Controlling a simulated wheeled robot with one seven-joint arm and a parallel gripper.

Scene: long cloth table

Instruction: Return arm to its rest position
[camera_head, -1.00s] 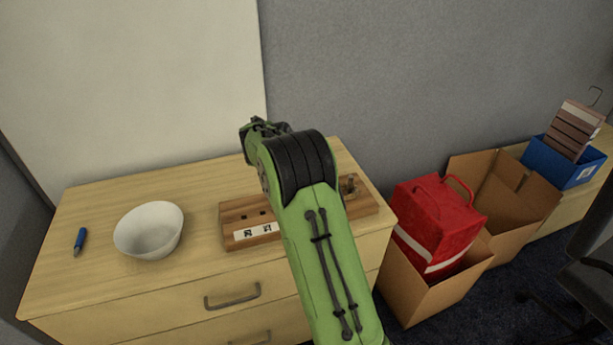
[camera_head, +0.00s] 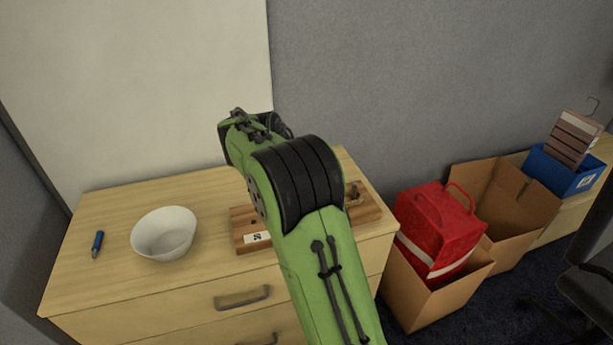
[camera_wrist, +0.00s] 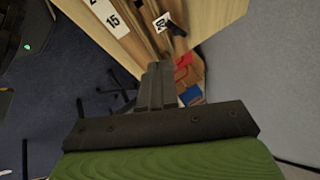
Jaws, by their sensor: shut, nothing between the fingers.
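My green and black arm rises from the bottom of the head view and covers part of a wooden block. My gripper (camera_wrist: 157,75) shows in the wrist view with its dark fingers together and nothing between them. In the head view the fingers are hidden behind the arm. The wooden block (camera_head: 243,217), with number labels, lies on the wooden drawer cabinet (camera_head: 90,280). It also shows in the wrist view with a label reading 15 (camera_wrist: 113,20). My gripper appears apart from the block.
A white bowl (camera_head: 164,234) and a blue pen (camera_head: 97,244) are on the cabinet's left. Right of it stand a cardboard box (camera_head: 425,300) with a red bag (camera_head: 440,230), another open box (camera_head: 520,215) and a blue bin (camera_head: 562,175). A grey wall (camera_head: 400,80) is behind.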

